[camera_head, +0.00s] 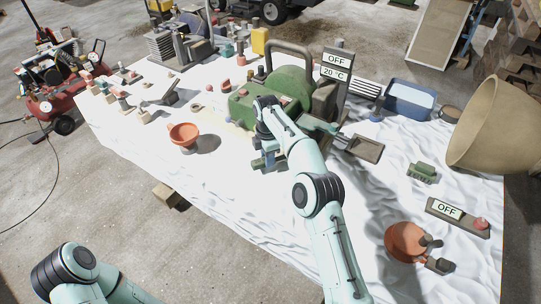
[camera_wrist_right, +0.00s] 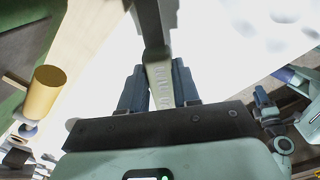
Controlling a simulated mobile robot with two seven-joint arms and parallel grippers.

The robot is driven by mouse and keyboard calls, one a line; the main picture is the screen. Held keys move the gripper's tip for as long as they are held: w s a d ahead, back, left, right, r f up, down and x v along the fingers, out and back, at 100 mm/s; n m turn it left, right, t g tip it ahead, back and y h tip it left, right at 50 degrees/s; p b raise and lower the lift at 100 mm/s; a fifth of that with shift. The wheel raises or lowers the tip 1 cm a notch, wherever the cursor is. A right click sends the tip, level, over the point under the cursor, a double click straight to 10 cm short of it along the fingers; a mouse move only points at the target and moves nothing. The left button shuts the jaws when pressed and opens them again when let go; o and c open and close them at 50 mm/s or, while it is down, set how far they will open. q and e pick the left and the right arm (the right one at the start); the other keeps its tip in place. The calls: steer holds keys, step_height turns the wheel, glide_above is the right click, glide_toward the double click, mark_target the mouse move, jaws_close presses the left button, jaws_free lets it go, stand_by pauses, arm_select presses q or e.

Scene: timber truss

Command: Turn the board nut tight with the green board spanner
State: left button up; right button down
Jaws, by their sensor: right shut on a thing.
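My right gripper (camera_head: 267,160) is low over the white cloth, just in front of the green machine (camera_head: 272,98). In the right wrist view, its two dark fingers (camera_wrist_right: 159,88) are shut on a spanner-like tool (camera_wrist_right: 160,84). The tool has a pale handle with raised marks and a darker part reaching away at the top. Its green colour is not clear there, and its far end is cut off. I cannot pick out the board nut. My left arm shows at the bottom left of the head view, but its gripper is out of the picture.
An orange bowl (camera_head: 184,134) stands left of the gripper. A display box (camera_head: 335,64) reads OFF and 20 °C. A small tray (camera_head: 364,148), a blue bin (camera_head: 410,100) and a large tan bowl (camera_head: 508,125) are to the right. The cloth's near left part is clear.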

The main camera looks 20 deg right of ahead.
steer(key=shift+s+a, duration=0.15)
steer(key=shift+a, duration=1.2)
steer(key=shift+r, duration=0.1)
steer(key=shift+r, duration=1.2)
arm_select(q)
steer(key=shift+w+r, duration=0.1)
steer(key=shift+w, duration=0.1)
arm_select(e)
steer(key=shift+r, duration=1.25)
arm_select(q)
steer(key=s+f+b, duration=0.4)
steer(key=s+f, duration=0.1)
steer(key=shift+s+f+g, duration=0.3)
steer(key=shift+s, duration=0.05)
arm_select(e)
steer(key=s+d+n, duration=0.2)
steer(key=s+n, duration=0.4)
steer(key=s, duration=0.1)
steer(key=shift+d, duration=0.35)
